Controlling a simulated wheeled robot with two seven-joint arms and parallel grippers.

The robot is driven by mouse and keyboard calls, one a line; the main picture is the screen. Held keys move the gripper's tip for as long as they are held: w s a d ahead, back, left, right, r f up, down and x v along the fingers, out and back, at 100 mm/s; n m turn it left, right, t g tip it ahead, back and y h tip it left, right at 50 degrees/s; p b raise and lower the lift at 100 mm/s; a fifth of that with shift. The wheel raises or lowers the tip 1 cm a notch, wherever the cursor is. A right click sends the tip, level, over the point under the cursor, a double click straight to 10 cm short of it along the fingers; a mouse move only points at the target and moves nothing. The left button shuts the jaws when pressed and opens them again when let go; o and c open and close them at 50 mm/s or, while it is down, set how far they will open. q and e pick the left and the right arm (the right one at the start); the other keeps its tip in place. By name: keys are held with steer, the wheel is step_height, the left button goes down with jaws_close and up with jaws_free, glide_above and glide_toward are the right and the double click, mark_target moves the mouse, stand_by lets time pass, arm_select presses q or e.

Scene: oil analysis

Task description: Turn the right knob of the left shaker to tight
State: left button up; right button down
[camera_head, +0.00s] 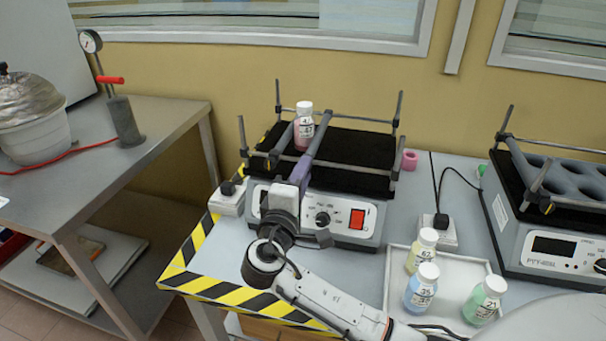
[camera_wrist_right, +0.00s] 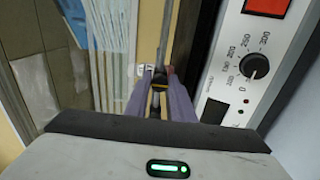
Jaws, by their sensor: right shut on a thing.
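The left shaker (camera_head: 365,215) has a black platform (camera_head: 365,152), corner posts and two cross bars with black-and-yellow clamp knobs. Its left knob (camera_head: 271,160) shows at the front rod. In the right wrist view the fingers (camera_wrist_right: 160,100) stand on either side of a rod with a black-and-yellow piece. I cannot tell how tight the knob is. My left gripper is out of view.
A white tray (camera_head: 394,312) with three capped bottles lies at the front right. Another shaker (camera_head: 545,250) stands at the right. White sockets (camera_head: 228,199) flank the left shaker. A striped edge (camera_head: 205,280) bounds the table. A steel bench (camera_head: 120,115) is at the left.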

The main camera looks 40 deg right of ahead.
steer(key=c, duration=1.8)
jaws_free()
steer(key=shift+a+f, duration=0.1)
steer(key=shift+o, duration=1.3)
steer(key=v, duration=1)
steer(key=shift+s+b, duration=0.2)
steer(key=shift+b, duration=0.25)
